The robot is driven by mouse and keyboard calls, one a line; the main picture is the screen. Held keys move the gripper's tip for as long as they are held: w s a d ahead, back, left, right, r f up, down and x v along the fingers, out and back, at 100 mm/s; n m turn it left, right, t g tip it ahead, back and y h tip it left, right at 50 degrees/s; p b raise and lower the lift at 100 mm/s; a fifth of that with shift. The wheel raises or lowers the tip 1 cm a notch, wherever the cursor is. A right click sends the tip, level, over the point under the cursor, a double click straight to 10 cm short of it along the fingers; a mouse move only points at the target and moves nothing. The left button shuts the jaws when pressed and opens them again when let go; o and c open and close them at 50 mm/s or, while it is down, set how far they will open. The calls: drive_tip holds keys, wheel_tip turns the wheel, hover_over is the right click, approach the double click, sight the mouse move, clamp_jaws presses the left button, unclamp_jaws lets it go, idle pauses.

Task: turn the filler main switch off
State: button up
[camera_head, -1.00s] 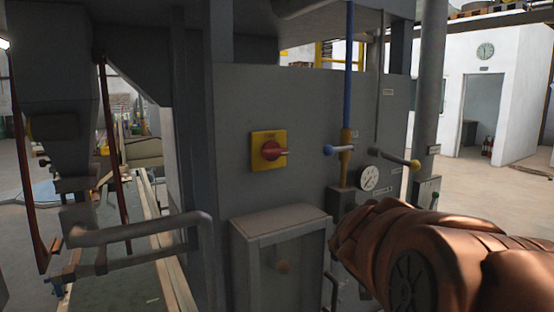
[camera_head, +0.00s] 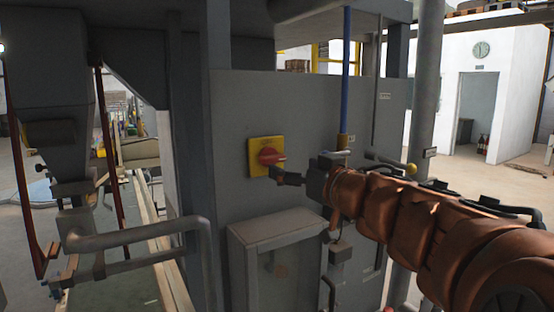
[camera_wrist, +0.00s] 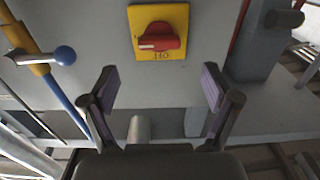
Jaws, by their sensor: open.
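The filler main switch is a red rotary knob (camera_head: 268,156) on a square yellow plate (camera_head: 256,143), fixed to the grey machine panel. Its handle lies about horizontal, pointing right in the head view. In the wrist view the red knob (camera_wrist: 158,38) and yellow plate (camera_wrist: 178,14) are at top centre, with the handle's pale mark to the left. My gripper (camera_head: 281,178) is just right of and below the knob in the head view. In the wrist view my gripper (camera_wrist: 159,88) is open and empty, its fingers spread either side of the knob's line and apart from it.
A grey box (camera_head: 280,228) juts from the panel below the switch. A blue pipe (camera_head: 347,60) with a yellow section stands to the right; its blue-knobbed lever (camera_wrist: 64,55) shows in the wrist view. A bent grey rail (camera_head: 130,235) is at left.

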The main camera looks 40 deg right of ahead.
sight(276, 160)
drive_tip(key=shift+w+d+b, duration=0.2)
drive_tip(key=shift+w+b, duration=0.05)
drive_tip(key=shift+w, duration=1.7)
drive_tip(key=shift+w+d+b, duration=0.15)
drive_tip(key=shift+w+b, duration=0.05)
drive_tip(key=shift+w, duration=1.7)
drive_tip(key=c, duration=1.1)
